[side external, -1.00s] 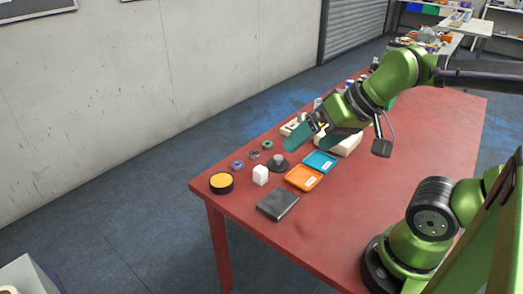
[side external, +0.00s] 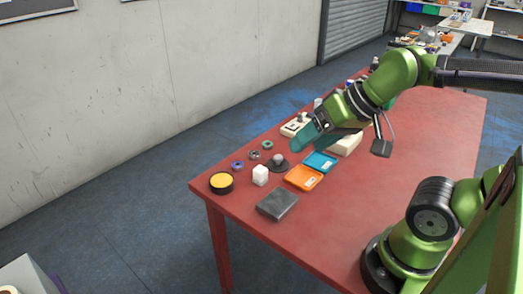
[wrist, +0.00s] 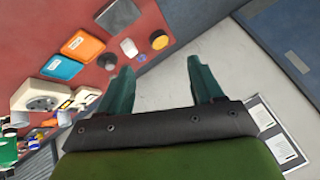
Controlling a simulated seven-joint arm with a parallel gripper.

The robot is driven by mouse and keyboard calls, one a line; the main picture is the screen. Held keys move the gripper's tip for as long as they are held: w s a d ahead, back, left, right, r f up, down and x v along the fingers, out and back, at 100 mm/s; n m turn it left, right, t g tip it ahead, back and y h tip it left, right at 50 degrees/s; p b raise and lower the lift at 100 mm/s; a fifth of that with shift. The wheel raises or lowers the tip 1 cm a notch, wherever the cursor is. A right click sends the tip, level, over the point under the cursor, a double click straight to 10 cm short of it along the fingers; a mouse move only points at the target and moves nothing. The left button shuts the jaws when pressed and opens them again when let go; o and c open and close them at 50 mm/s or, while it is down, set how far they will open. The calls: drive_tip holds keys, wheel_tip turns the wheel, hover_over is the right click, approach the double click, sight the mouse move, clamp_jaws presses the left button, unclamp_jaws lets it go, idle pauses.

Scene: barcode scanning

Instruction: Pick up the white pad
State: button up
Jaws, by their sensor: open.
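The white pad (side external: 260,176) looks like a small white block standing on the red table near its left end. It also shows in the wrist view (wrist: 129,47), beyond the left finger. My gripper (side external: 312,138) has teal fingers and is in the air above the table, up and to the right of the pad and apart from it. In the wrist view, the fingers of my gripper (wrist: 160,66) are spread with nothing between them.
Near the pad are a yellow-topped black disc (side external: 221,183), a dark box (side external: 277,205), an orange tray (side external: 304,178), a blue tray (side external: 320,162) and a dark round base with a grey knob (side external: 278,163). Small rings lie behind. Beige devices (side external: 345,144) stand farther right.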

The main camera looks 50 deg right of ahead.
drive_tip(key=w+d+f+g, duration=0.2)
drive_tip(key=w+f+g, duration=0.1)
drive_tip(key=w, duration=0.6)
drive_tip(key=n+g+h, duration=0.2)
drive_tip(key=n+g, duration=0.2)
hover_over(260, 169)
wheel_tip(260, 169, down, 3)
drive_tip(key=f, duration=1.1)
drive_tip(key=shift+a, duration=0.35)
drive_tip(key=shift+d+f, duration=0.2)
drive_tip(key=shift+f, duration=1.2)
drive_tip(key=shift+d+f, duration=0.2)
drive_tip(key=shift+f, duration=1.2)
drive_tip(key=c, duration=1)
drive_tip(key=shift+c, duration=0.2)
